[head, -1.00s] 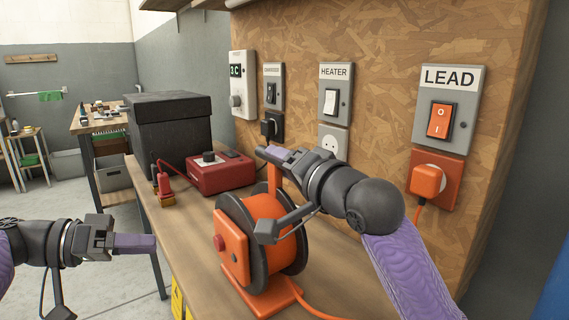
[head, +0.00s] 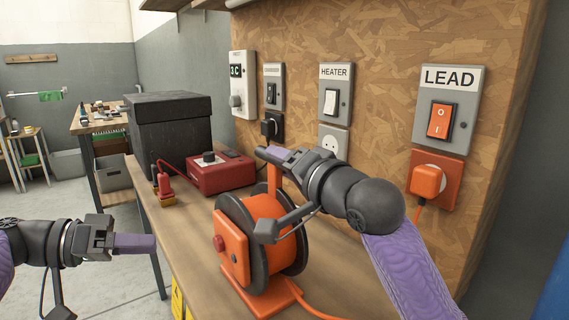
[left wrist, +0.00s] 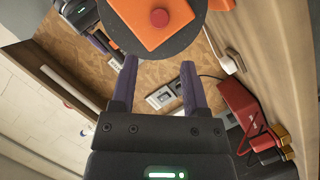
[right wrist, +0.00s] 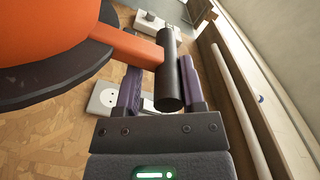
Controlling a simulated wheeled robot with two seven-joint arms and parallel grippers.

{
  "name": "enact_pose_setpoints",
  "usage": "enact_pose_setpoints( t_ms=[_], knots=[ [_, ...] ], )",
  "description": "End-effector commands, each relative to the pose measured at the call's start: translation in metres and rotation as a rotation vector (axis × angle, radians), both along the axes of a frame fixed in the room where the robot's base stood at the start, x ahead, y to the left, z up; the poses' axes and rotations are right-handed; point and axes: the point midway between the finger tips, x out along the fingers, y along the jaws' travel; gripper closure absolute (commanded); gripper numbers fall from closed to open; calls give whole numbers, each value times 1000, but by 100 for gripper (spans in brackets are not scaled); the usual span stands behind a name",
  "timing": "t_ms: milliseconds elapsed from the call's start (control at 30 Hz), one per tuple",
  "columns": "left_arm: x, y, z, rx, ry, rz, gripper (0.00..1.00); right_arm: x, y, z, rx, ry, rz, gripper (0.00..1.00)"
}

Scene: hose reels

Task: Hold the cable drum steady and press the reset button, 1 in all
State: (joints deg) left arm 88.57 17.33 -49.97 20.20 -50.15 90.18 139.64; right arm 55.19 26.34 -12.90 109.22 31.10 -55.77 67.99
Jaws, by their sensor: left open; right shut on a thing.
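The cable drum (head: 262,235) is orange with dark round flanges and stands on an orange foot on the bench. The red reset button (head: 219,243) is on the drum's orange front plate; it also shows in the left wrist view (left wrist: 159,17). My right gripper (head: 270,153) is shut on the black grip (right wrist: 169,80) at the end of the drum's orange arm. My left gripper (head: 154,244) is open and empty, apart from the drum and left of the button. In the left wrist view its two fingers (left wrist: 159,75) are spread below the front plate.
A red box with a knob (head: 220,174) and a black box (head: 170,125) stand on the bench (head: 190,255) behind the drum. The LEAD switch (head: 438,120) and its orange plug (head: 427,182) are on the board at right. An orange cable runs from the drum's foot.

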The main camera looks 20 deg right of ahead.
Motion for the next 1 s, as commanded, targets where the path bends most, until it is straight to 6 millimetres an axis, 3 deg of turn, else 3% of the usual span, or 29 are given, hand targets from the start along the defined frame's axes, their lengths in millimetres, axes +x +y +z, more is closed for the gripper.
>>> enact_pose_setpoints(
  t_ms=[367,667,1000],
  knots=[
    [0,0,-1,0,0,0,41,0,1,-3,1,8,2,100],
    [0,0,-1,0,0,0,100,0,1,-3,2,11,2,100],
    [0,0,-1,0,0,0,100,0,1,-4,1,12,2,100]
  ],
)
